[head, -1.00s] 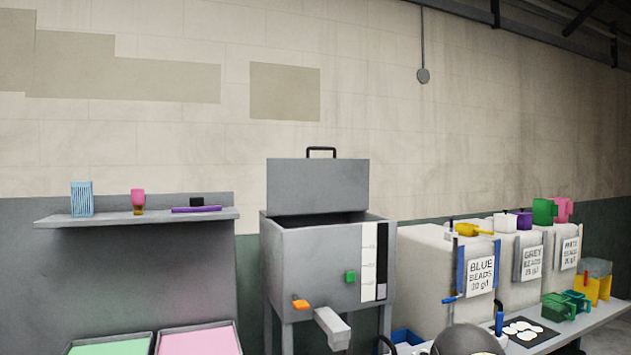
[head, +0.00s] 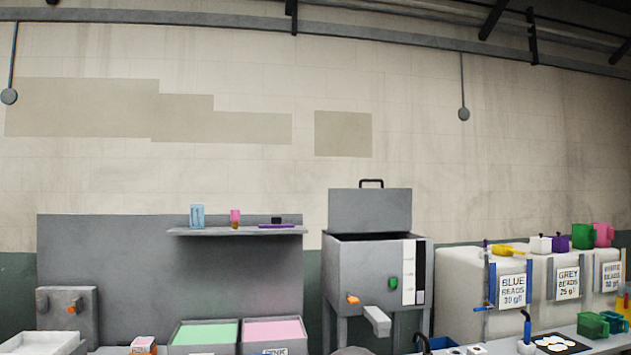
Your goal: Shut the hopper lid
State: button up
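The hopper (head: 366,266) is a grey box on legs, right of the middle in the head view. Its lid (head: 370,210) stands raised, upright along the back edge, with a black handle (head: 371,182) on top. The hopper's mouth is open and its inside looks dark. The front carries a green button (head: 393,283), an orange knob (head: 352,299), a white and black level strip and a grey spout (head: 377,320). My gripper is not in view.
Bins of beads (head: 462,290) with labels stand right of the hopper, with mugs and scoops on top. A shelf (head: 240,231) with small items is at left, above a green tray (head: 205,334) and a pink tray (head: 274,331). Counter items line the bottom edge.

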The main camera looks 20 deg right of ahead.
aim_at(360, 210)
jog(key=z, duration=1)
jog(key=i, duration=1.5)
jog(key=u, duration=0.35)
